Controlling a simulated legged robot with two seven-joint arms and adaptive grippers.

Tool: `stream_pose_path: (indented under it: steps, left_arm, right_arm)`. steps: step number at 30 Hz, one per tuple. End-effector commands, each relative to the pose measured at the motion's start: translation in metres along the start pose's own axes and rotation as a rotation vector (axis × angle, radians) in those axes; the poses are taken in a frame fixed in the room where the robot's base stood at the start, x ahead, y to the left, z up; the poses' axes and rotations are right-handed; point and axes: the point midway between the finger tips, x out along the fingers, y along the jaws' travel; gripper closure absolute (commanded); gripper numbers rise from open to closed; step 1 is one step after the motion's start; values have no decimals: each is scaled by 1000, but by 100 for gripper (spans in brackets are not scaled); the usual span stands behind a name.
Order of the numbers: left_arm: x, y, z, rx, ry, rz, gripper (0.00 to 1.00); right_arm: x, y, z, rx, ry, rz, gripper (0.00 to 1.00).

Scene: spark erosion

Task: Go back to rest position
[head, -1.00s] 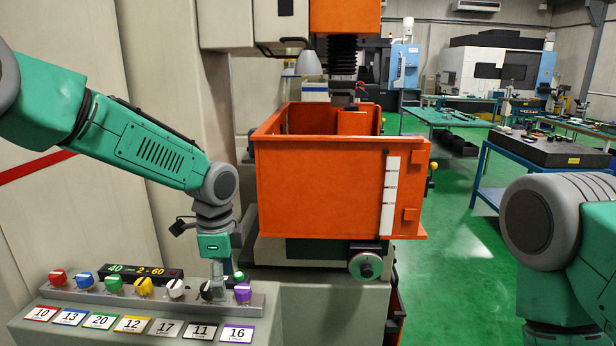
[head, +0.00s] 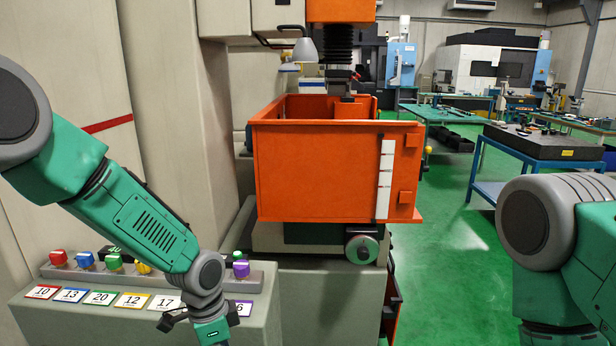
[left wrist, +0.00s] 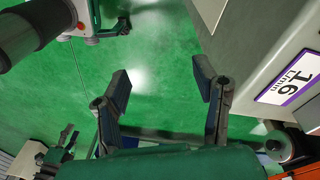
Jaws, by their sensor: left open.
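My left arm comes in from the left in the head view and reaches down in front of the control panel (head: 262,305). Its gripper (head: 185,318) is at the panel's front, over the number cards, and hides some of the knobs and the card 11. In the left wrist view my left gripper (left wrist: 160,80) has its two fingers spread wide with only green floor between them. My right arm stands at the right of the head view; its gripper is out of the picture.
The panel carries coloured knobs, among them a red knob (head: 58,257) and a purple knob (head: 241,269). An orange tank (head: 310,170) with a handwheel (head: 362,249) stands behind the panel. A blue-legged table (head: 485,190) is at the right. Green floor (head: 450,260) lies open between.

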Motion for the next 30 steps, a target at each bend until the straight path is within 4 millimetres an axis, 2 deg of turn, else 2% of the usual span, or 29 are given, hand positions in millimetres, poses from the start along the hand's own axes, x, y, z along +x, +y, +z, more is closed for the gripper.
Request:
stream_pose_path:
  steps: [1,4,6,9,12,15,18,20,23,30]
  left_arm:
    - [33,14,11,-51,4,17,45]
    - [93,45,37,-201,22,39,45]
    - [136,72,61,-333,31,47,45]
    - [188,112,102,-542,33,40,45]
    - [227,150,148,-754,23,5,45]
    - [249,180,192,-935,7,-51,45]
    - [257,199,223,-1060,-3,-107,45]
    - [257,206,235,-1106,-5,-133,45]
    - [255,211,244,-1145,-5,-157,45]
    - [255,211,245,-1147,-5,-158,45]
  right_arm:
    - [14,0,1,0,0,0,60]
    - [35,0,2,0,0,0,60]
    - [52,0,3,0,-1,0,60]
    - [76,-1,4,0,-1,0,60]
    - [100,-1,6,0,-1,0,60]
    - [119,-1,7,0,-1,0,60]
    - [131,-1,7,0,-1,0,60]
    - [135,-1,8,0,-1,0,60]
    - [137,-1,8,0,0,0,60]
    - [137,-1,8,0,0,0,60]
